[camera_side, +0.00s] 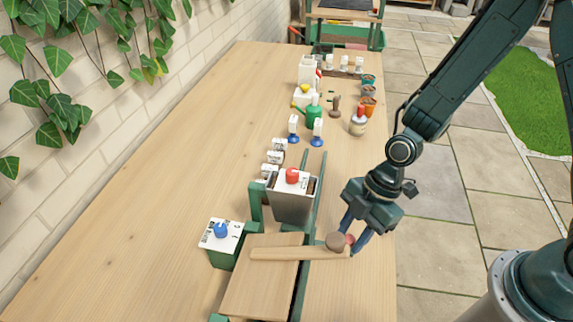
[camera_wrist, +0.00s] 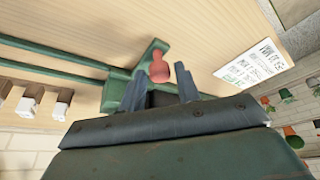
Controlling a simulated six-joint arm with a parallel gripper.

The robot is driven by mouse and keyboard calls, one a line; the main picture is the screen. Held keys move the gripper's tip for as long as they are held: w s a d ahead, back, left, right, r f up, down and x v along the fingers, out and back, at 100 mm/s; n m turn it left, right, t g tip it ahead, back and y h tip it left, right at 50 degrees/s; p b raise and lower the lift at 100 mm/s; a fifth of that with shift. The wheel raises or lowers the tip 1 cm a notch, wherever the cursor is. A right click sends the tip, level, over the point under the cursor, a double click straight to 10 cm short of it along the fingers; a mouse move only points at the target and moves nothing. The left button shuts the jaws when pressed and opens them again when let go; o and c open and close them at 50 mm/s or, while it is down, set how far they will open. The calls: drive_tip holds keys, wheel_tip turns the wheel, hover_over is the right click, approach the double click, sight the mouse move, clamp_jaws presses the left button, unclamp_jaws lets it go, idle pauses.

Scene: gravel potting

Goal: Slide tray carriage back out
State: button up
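The tray carriage looks to be the flat wooden board (camera_side: 262,285) in the green frame at the bottom of the side view. Which part carries the red knob is unclear.
A grey hopper (camera_side: 290,206) with a red-knobbed white top stands behind the board. A green box (camera_side: 222,245) with a blue knob is left of it. Bottles, a green watering can (camera_side: 313,112) and small pots stand further back. The table's left side is clear.

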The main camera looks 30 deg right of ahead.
clamp_jaws()
drive_tip(key=w+d, duration=1.9)
drive_tip(key=shift+w+d, duration=0.2)
drive_tip(key=shift+d, duration=0.05)
drive_tip(key=shift+o, duration=1.7)
unclamp_jaws()
drive_tip(key=shift+r, duration=0.1)
drive_tip(key=v, duration=1.3)
drive_tip(key=shift+d+r, duration=0.15)
drive_tip(key=shift+r, duration=0.1)
